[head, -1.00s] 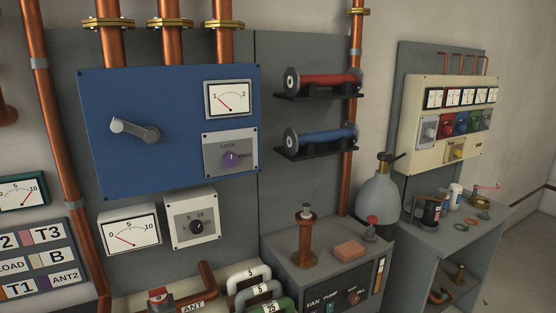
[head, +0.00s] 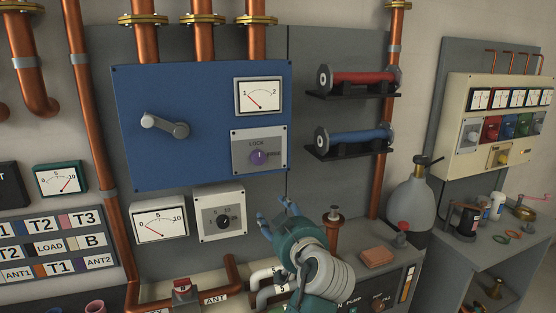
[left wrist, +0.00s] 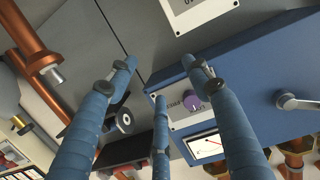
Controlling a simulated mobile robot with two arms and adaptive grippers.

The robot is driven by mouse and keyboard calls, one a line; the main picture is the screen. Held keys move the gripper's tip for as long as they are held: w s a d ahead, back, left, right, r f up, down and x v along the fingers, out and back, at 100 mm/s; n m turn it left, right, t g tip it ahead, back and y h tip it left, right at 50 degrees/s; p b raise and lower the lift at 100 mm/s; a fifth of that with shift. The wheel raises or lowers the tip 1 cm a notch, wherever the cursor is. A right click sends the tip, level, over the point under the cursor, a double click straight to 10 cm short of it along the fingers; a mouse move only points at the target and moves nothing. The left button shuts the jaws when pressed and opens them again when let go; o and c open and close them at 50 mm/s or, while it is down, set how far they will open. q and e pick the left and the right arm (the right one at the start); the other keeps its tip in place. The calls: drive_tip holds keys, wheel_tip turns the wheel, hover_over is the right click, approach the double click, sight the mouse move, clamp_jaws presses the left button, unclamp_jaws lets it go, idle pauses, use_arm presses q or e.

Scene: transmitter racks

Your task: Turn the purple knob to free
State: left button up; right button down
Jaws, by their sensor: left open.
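The purple knob (head: 258,157) sits on a pale plate (head: 243,140) at the lower right of the blue panel (head: 200,85). The plate reads LOCK above the knob and FREE to its right. The knob's light mark looks near upright, toward LOCK. My left gripper (head: 276,212) is open and empty, below the plate in the head view. In the left wrist view the knob (left wrist: 191,102) shows between the blue fingers (left wrist: 160,78), apart from them. My right gripper is not in view.
A grey lever (head: 166,126) and a gauge (head: 259,96) are on the blue panel. A small black-knob box (head: 219,214) is below it. Red (head: 362,78) and blue (head: 362,138) cylinders stick out on shelves to the right. A copper post (head: 333,232) stands near my arm.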

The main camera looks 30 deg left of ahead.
sight(260, 158)
use_arm(q)
wheel_tip(260, 158, up, 11)
drive_tip(key=n+y, duration=0.2)
drive_tip(key=n, duration=0.1)
drive_tip(key=p+x, duration=0.1)
drive_tip(key=x, duration=0.2)
drive_tip(key=p+x, duration=0.2)
drive_tip(key=x, duration=0.1)
drive_tip(key=p+x, duration=0.2)
drive_tip(key=x, duration=0.1)
drive_tip(key=shift+a+r, duration=0.2)
drive_tip(key=shift+r, duration=0.1)
drive_tip(key=shift+p+x, duration=0.4)
drive_tip(key=shift+x, duration=0.35)
drive_tip(key=shift+f, duration=0.25)
drive_tip(key=shift+c, duration=0.3)
drive_tip(key=c, duration=1.1)
